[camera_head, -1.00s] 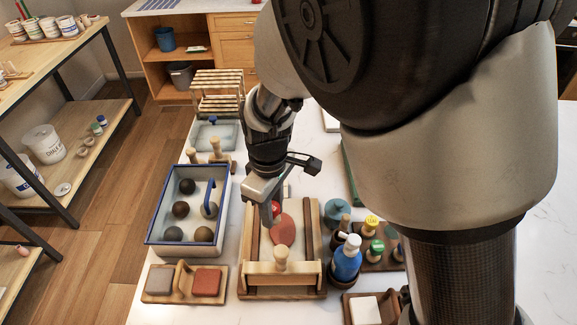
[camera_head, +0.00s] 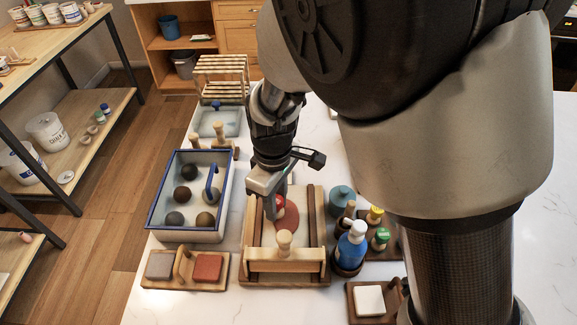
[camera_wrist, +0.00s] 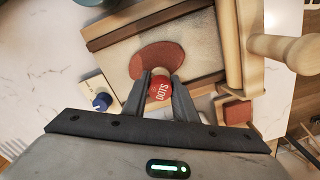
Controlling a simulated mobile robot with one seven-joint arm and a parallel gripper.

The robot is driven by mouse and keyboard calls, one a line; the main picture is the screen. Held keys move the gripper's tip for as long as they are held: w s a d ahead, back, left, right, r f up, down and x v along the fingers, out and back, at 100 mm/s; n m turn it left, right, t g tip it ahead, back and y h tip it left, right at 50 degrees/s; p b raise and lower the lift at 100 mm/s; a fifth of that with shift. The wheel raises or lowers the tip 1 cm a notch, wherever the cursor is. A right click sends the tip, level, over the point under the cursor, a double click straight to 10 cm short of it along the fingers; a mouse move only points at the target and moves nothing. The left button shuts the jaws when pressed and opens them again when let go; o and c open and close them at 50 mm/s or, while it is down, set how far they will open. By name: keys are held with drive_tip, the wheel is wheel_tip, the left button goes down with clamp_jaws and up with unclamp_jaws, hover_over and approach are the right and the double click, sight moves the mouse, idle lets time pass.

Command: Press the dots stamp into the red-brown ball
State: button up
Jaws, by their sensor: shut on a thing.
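The red stamp marked DOTS (camera_wrist: 160,90) is between the fingers of my gripper (camera_wrist: 158,84), which is shut on it. In the head view my gripper (camera_head: 276,207) is over the wooden tray, with a bit of the red stamp (camera_head: 280,203) showing. The red-brown clay (camera_wrist: 155,58) looks like a flat rounded piece, not a ball, on the tray's pale surface; it also shows in the head view (camera_head: 290,218). The stamp's working end is at the clay's near edge in the wrist view. I cannot tell whether it touches.
A blue-rimmed bin (camera_head: 152,205) with dark balls stands left. A blue bottle (camera_head: 352,246) and several stamps (camera_head: 381,238) stand right. Two clay-coloured blocks (camera_head: 208,267) sit front left.

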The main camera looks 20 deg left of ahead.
drive_tip(key=shift+f+b, duration=0.4)
drive_tip(key=shift+f, duration=0.2)
idle(0.5)
drive_tip(key=shift+r, duration=0.1)
drive_tip(key=shift+r+p, duration=2.25)
drive_tip(key=shift+r, duration=0.7)
